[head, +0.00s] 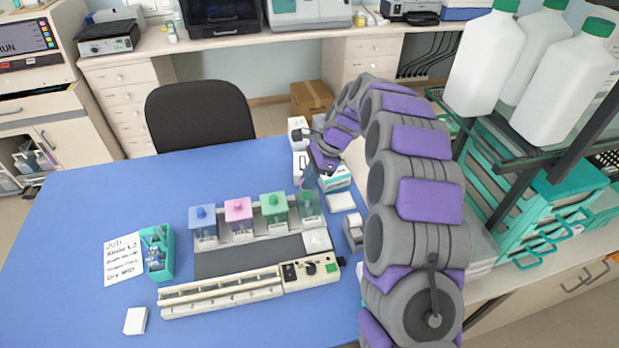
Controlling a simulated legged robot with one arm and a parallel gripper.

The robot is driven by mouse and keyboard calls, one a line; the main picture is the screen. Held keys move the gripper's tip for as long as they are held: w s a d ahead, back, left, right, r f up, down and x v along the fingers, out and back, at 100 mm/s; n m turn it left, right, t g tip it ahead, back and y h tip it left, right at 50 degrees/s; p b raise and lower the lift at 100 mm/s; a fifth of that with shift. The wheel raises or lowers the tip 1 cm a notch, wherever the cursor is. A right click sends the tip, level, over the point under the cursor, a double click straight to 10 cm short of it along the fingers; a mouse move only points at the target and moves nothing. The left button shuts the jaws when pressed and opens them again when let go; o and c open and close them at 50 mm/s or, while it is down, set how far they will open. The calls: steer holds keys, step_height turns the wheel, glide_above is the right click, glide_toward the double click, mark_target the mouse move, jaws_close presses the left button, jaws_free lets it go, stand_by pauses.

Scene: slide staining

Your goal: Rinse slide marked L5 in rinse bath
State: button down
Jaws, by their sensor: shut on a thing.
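My gripper (316,168) is at the end of my arm, over the right end of the row of staining baths. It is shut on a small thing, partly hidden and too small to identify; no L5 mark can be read. Just below it stands the rightmost bath (311,207), greenish and clear. To its left are a green-lidded bath (274,212), a pink-lidded bath (239,219) and a blue-lidded bath (203,226). I cannot read which one is the rinse bath, nor tell whether the held thing touches the rightmost bath.
A teal slide rack (160,262) stands left of the baths, beside a handwritten note (122,256). A long cream device (225,292) with a control panel (312,270) lies in front. Boxes (335,178) stand behind right. The blue table (75,230) is clear at left.

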mark_target(310, 200)
steer(key=shift+d+f+p, duration=0.15)
steer(key=shift+f+p, duration=0.2)
steer(key=shift+f, duration=2.15)
steer(key=shift+d, duration=0.45)
steer(key=shift+a, duration=0.3)
steer(key=shift+d, duration=0.2)
step_height(310, 200, up, 10)
steer(key=p, duration=0.7)
steer(key=shift+f+p, duration=0.25)
steer(key=shift+p, duration=0.15)
